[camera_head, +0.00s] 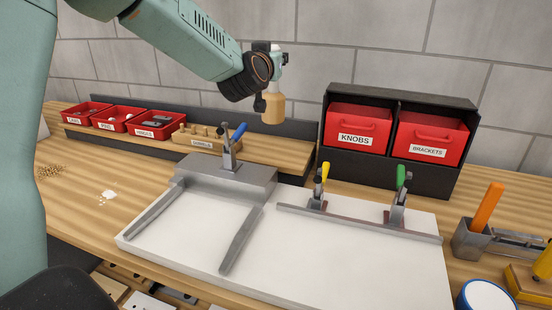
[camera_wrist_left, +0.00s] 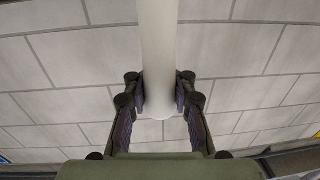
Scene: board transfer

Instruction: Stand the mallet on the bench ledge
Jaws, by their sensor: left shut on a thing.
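My left gripper (camera_head: 279,62) is shut on the mallet's pale handle, high above the back of the bench. The mallet (camera_head: 272,109) hangs with its tan wooden head down, roughly upright, with clear space between it and the ledge. In the left wrist view the pale handle (camera_wrist_left: 158,50) runs between the two fingers of the gripper (camera_wrist_left: 160,95), with pads on both sides. The bench ledge (camera_head: 285,153) is a raised wooden strip at the back, bare at its right end. My right gripper is not in view.
Red bins (camera_head: 158,124) and a wooden dowel block (camera_head: 203,139) fill the ledge's left and middle. A black rack (camera_head: 385,168) with two red drawers stands to its right. A white board (camera_head: 330,255) with toggle clamps (camera_head: 230,150) lies in front.

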